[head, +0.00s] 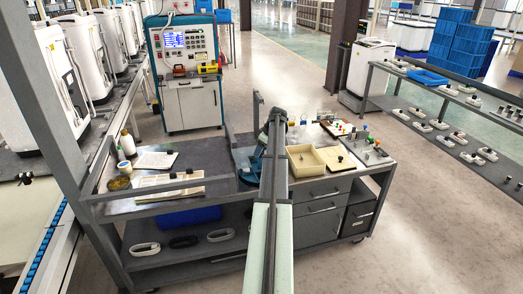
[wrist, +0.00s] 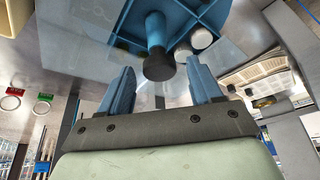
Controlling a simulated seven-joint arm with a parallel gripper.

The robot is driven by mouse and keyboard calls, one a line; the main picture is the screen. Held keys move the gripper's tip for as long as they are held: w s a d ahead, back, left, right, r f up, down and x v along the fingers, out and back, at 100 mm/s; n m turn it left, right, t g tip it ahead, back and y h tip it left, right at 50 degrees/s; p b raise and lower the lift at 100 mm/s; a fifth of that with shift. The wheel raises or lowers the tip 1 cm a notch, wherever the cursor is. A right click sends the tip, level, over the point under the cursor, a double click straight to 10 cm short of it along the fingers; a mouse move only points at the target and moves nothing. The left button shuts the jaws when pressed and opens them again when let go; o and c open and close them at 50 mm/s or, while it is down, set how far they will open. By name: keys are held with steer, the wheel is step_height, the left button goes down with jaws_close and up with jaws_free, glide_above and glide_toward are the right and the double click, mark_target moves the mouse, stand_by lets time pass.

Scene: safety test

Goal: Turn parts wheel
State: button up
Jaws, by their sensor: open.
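The parts wheel (head: 246,168) is a blue round tray on the workbench, partly hidden behind my arm in the head view. In the wrist view a blue divided tray (wrist: 100,20), which looks like the wheel, fills the top. A blue post with a black knob (wrist: 158,66) stands out from it, with white round parts (wrist: 201,38) beside it in a compartment. My gripper (wrist: 160,78) is open, its two blue fingers apart. The knob appears between and just past the fingertips; I cannot tell whether they touch it.
On the workbench, a cream tray (head: 308,162) and small parts lie right of my arm. Papers (head: 155,160) and a board (head: 170,184) lie to the left. A grey frame post (head: 60,120) crosses the left side. A control cabinet (head: 188,75) stands behind.

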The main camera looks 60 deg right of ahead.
steer(key=shift+w+f, duration=0.1)
steer(key=shift+f, duration=0.05)
jaws_close()
stand_by(0.6)
